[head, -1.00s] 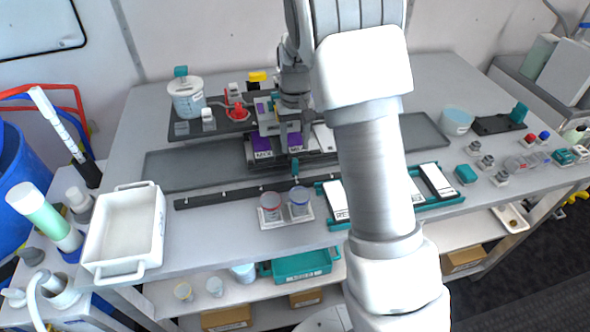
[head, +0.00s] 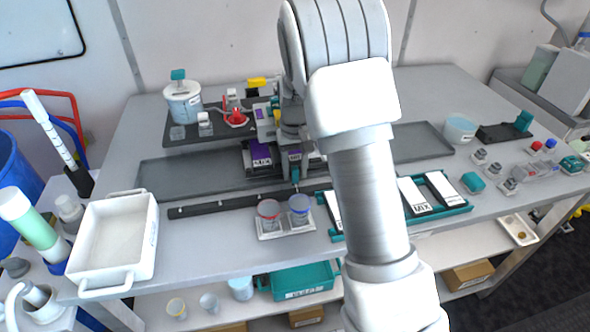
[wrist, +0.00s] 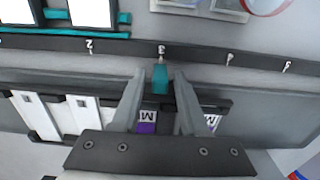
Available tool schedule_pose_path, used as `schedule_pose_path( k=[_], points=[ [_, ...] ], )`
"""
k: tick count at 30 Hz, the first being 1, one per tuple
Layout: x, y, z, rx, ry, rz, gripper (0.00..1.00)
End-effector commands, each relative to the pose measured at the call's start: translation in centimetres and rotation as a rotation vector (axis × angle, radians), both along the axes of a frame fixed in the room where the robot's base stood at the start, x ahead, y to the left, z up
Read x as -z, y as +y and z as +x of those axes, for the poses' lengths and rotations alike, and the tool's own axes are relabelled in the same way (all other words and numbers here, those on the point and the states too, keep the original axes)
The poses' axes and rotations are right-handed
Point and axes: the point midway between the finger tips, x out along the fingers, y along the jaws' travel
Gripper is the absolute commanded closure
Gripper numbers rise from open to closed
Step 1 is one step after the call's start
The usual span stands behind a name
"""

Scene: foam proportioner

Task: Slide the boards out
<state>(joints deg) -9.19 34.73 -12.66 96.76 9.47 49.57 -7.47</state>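The dark boards with purple and white labelled faces sit in the device on the long grey tray; one (head: 261,156) lies just left of my gripper. In the wrist view, white-faced boards (wrist: 55,115) lie at the left, and a purple label (wrist: 147,127) shows between my fingers. My gripper (wrist: 160,76) points at the numbered black rail; its two fingers are apart, one on each side of a small teal tab (wrist: 160,80), with narrow gaps visible. The tab (head: 295,172) also shows in the head view. My arm hides part of the device.
The black rail (head: 220,204) runs along the front of the grey tray (head: 195,172). Two cups (head: 268,210) stand before it. A teal rack (head: 456,209) holds white boards at right, partly behind my arm. A white tray (head: 147,240) sits front left.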

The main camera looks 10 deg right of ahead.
Motion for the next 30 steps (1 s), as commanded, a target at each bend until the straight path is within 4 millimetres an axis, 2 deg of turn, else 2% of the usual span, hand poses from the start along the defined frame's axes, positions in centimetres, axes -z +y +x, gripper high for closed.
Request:
schedule_pose_path(
  k=[1,6,7,30],
  points=[
    [0.00,-0.01,0.00,0.000,0.000,0.000,0.67],
    [0.00,-0.01,0.00,0.000,0.000,0.000,0.98],
    [0.00,-0.01,0.00,0.000,0.000,0.000,1.00],
    [-0.01,-0.01,0.01,0.000,0.000,0.000,1.00]
  ],
)
